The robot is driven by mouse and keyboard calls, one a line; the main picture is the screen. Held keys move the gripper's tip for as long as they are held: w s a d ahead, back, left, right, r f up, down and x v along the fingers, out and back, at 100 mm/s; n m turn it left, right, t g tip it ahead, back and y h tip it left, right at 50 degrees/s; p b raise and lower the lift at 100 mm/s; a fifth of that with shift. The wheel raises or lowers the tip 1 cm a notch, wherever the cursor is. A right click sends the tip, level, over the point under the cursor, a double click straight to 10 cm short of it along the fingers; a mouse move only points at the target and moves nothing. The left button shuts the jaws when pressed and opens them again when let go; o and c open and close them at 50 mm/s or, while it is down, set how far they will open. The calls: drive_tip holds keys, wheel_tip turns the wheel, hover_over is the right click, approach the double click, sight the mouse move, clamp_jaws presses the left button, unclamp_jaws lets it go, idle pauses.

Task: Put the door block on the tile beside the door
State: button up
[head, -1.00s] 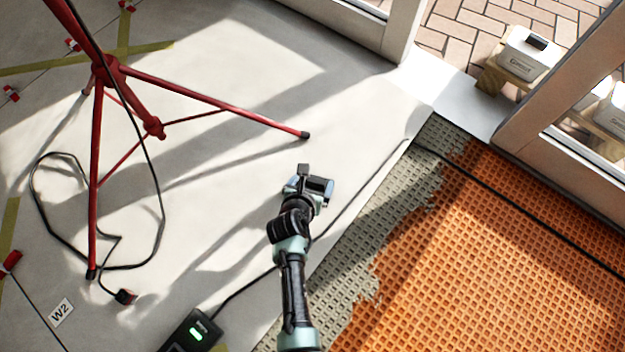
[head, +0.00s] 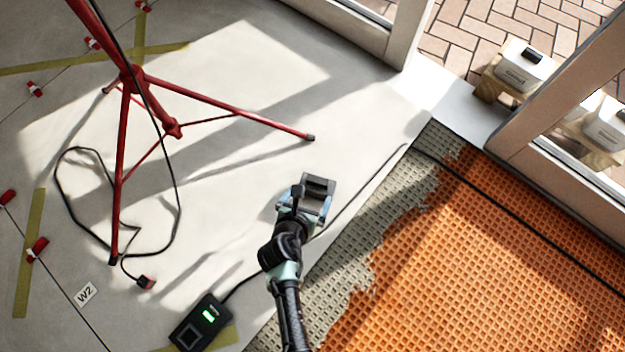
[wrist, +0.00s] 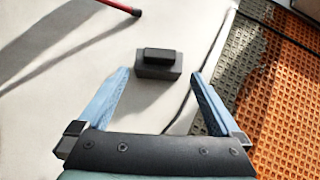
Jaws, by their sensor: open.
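The door block, a dark grey block with a black raised grip on top (wrist: 158,66), sits on the pale floor in the wrist view, ahead of and between my finger tips. In the head view it appears as a dark shape (head: 319,183) at the end of my arm, partly hidden by the gripper. My gripper (head: 311,198) has light blue fingers spread wide and empty; it also shows in the wrist view (wrist: 160,80). The door frame (head: 400,40) and pale threshold (head: 445,95) are at the upper right of the head view.
A red tripod (head: 135,80) stands at left, one foot near the block. A black cable (head: 365,195) runs right of the block to a device with a green light (head: 205,320). Orange waffle matting (head: 500,260) covers the right. White boxes (head: 522,65) stand outside.

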drive_tip(key=shift+p+v, duration=0.55)
drive_tip(key=shift+v, duration=0.75)
